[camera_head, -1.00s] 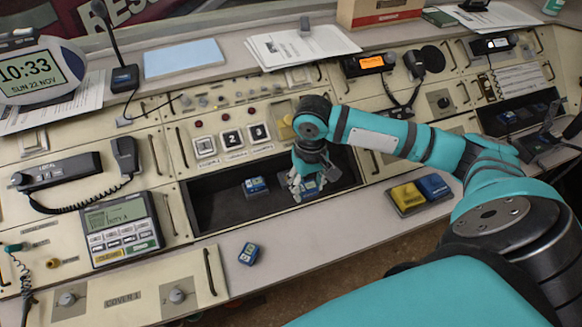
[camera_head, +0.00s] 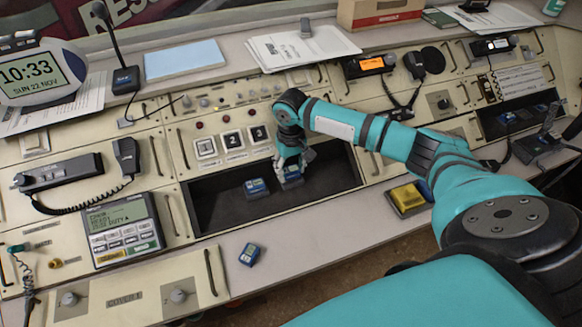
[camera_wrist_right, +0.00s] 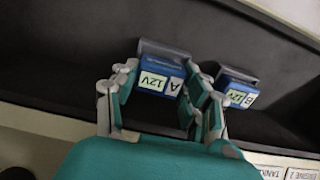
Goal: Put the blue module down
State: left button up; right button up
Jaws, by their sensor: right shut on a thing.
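My right gripper (camera_head: 290,170) is shut on a blue module (camera_head: 292,175) in the dark recess of the console (camera_head: 335,172). In the right wrist view the fingers (camera_wrist_right: 163,105) stand on both sides of this module (camera_wrist_right: 161,77), labelled "A 12V". A second blue module (camera_head: 255,188), labelled "B 12V" in the wrist view (camera_wrist_right: 237,90), sits close beside it, to the left in the head view. I cannot tell whether the held module touches the recess floor. A third blue module (camera_head: 249,254) lies on the front ledge. My left gripper is not in view.
Numbered switches (camera_head: 231,139) line the panel just behind the recess. A yellow block (camera_head: 407,196) sits on the ledge at right, under my right arm. The recess is bare to the right of the held module. A keypad unit (camera_head: 122,230) stands at left.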

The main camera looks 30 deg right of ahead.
aim_at(291, 170)
jog(key=shift+f, duration=0.55)
jog(key=o, duration=1.3)
jog(key=shift+o, duration=0.2)
jog(key=shift+r, duration=0.25)
notch_tip(291, 170, up, 13)
jog(key=shift+f, duration=0.15)
jog(key=shift+s, duration=0.1)
